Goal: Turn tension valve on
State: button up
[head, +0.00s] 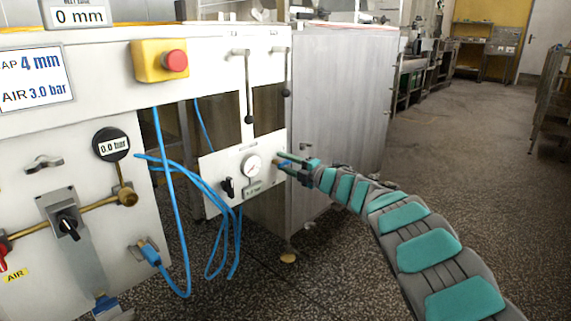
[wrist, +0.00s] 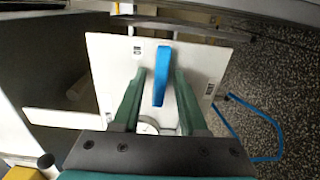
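A blue lever handle (wrist: 162,75), which I take to be the tension valve, stands out from a white plate (wrist: 110,70) in the wrist view. It points up in that picture, with small labels near its top and to its right. My gripper (wrist: 160,78) is open, one green finger on each side of the lever, with visible gaps. In the head view my gripper (head: 283,165) is at the right edge of the small white panel (head: 215,165), and the blue lever (head: 284,164) shows only partly between its fingers. The panel carries a round gauge (head: 252,166) and a black knob (head: 227,187).
Blue hoses (head: 180,220) hang in front. A metal cabinet (head: 340,110) stands behind my gripper. Open floor lies right.

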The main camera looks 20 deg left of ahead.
jog(key=shift+d, duration=0.15)
jog(key=shift+d, duration=0.2)
jog(key=shift+v, duration=3.6)
jog(key=shift+s, duration=0.1)
